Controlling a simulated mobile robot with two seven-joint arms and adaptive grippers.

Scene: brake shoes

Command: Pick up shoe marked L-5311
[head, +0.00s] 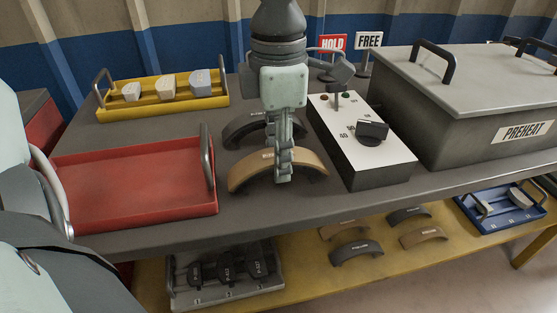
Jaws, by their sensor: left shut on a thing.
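My left gripper (284,168) reaches down from the top of the head view and is shut on a tan, curved brake shoe (310,164). The shoe is at the front of the grey bench, with its arch upward. Its small pale label is partly beside the fingers and too small to read, so I cannot tell whether it is L-5311. I cannot tell whether it touches the bench. A dark brake shoe (240,131) stands just behind it, partly hidden by my gripper. My right gripper is not in view.
An empty red tray (130,180) lies left, a yellow tray (160,107) with pads behind it. A control box (375,170) and the PREHEAT oven (470,120) stand right. HOLD (332,43) and FREE (369,40) signs stand behind. More shoes (355,250) lie on the lower yellow shelf.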

